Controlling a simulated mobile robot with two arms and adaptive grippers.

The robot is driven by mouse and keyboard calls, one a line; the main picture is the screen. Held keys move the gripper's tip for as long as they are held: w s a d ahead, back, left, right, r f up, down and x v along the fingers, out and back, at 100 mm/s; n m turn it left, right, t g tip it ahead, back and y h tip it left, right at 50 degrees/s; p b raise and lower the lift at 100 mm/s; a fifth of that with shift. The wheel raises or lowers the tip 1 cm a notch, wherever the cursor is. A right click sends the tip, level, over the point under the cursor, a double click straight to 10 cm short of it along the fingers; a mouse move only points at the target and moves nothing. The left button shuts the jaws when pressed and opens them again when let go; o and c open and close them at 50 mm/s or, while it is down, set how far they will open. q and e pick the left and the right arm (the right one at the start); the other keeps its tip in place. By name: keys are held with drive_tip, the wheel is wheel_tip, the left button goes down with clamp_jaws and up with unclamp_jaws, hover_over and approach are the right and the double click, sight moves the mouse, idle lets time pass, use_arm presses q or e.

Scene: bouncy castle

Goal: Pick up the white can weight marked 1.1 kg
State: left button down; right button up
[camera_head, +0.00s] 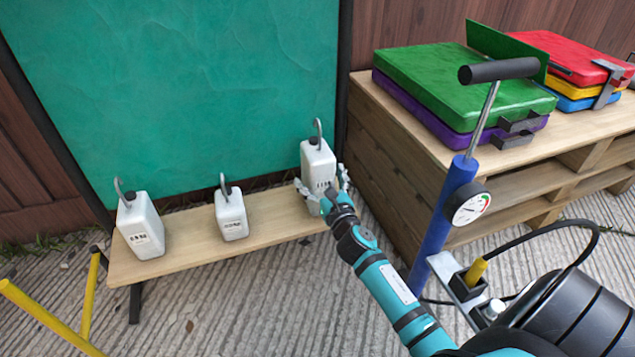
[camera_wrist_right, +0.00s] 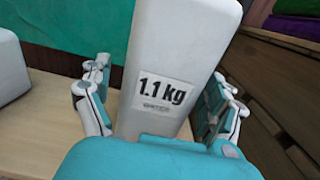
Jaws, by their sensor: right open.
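The white can weight marked 1.1 kg (camera_head: 318,162) stands upright at the right end of the wooden bench (camera_head: 185,254). It has a dark cap and a grey hook on top. In the right wrist view the can (camera_wrist_right: 190,45) fills the middle, its label facing me. My right gripper (camera_head: 322,192) is open, with one finger on each side of the can; its fingers also show in the wrist view (camera_wrist_right: 160,108). A gap shows on the left side; contact on the right side is hard to tell. My left gripper is not in view.
Two other white cans stand on the bench, one in the middle (camera_head: 231,214) and one at the left (camera_head: 140,228). A wooden pallet stack (camera_head: 400,130) stands close to the right of the can. A blue pump (camera_head: 440,220) stands right of my arm.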

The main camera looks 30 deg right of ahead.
drive_tip(key=shift+x, duration=1.2)
drive_tip(key=c, duration=1.7)
drive_tip(key=shift+r, duration=0.15)
drive_tip(key=shift+c, duration=0.2)
